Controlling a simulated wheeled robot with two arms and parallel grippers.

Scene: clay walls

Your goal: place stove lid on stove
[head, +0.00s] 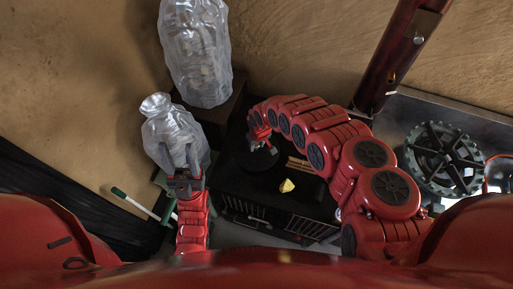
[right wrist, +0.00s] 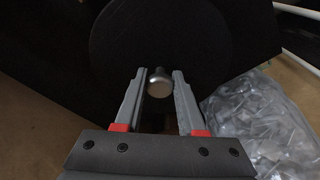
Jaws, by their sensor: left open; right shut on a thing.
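The black stove (head: 235,190) stands in the middle of the head view, with a grille on its front. The dark round stove lid (head: 255,158) is over the stove's top, hard to pick out against it. In the right wrist view the lid (right wrist: 130,40) is a large dark disc with a silver knob (right wrist: 159,82). My right gripper (head: 269,147) is shut on the knob, its fingers on either side. I cannot tell whether the lid touches the stove. My left gripper (head: 180,160) is open, in front of a clear wrapped bottle-like object (head: 165,125).
A larger clear wrapped object (head: 195,50) stands behind on a dark stand. A yellow piece (head: 287,186) lies on the stove's top. A dark gear-like wheel (head: 443,158) lies on the right-hand counter, near a slanted brown post (head: 400,50). A green-tipped white stick (head: 135,203) is at left.

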